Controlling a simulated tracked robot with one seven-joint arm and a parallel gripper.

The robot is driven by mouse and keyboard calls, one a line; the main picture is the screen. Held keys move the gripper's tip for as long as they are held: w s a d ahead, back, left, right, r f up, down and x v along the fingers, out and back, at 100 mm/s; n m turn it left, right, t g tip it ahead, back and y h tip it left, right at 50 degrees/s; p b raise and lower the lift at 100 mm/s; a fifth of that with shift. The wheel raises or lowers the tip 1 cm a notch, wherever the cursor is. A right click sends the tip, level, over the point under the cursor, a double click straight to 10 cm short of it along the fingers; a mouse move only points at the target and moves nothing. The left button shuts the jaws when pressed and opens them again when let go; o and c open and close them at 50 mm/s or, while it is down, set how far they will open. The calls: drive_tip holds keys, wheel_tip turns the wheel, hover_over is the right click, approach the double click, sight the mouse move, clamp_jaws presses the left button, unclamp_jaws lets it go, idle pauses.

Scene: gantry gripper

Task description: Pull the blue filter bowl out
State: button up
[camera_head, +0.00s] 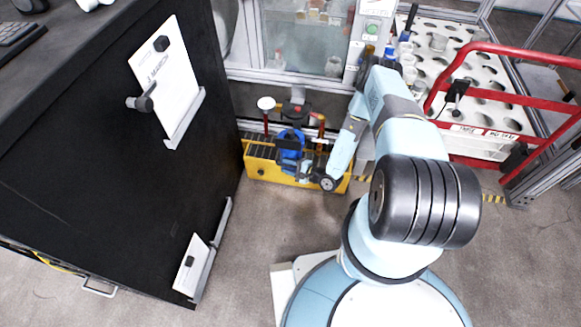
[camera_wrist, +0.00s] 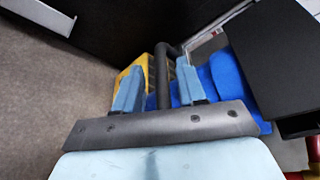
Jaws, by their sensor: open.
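The blue filter bowl (camera_head: 291,139) is below the pipework, above the yellow tray, partly covered by my gripper and other dark parts. In the wrist view the blue bowl (camera_wrist: 230,76) is at the right, behind my right finger. A dark bent bar (camera_wrist: 162,72), seemingly a handle by the bowl, runs between my fingers. My gripper (camera_wrist: 158,84) is open, with one light blue finger on each side of the bar. I cannot tell whether either finger touches it. In the head view my gripper (camera_head: 302,168) is low in front of the bowl.
The yellow tray (camera_head: 262,172) with a dark grating stands on the floor below the pipes. A red-brown pipe (camera_head: 320,131) is right of the bowl. A black cabinet (camera_head: 90,180) stands close at the left. A red-railed rack (camera_head: 480,137) is at the right.

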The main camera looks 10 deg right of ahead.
drive_tip(key=shift+s+d+r, duration=0.15)
drive_tip(key=shift+s+d, duration=0.05)
drive_tip(key=shift+d, duration=0.1)
drive_tip(key=v, duration=1.3)
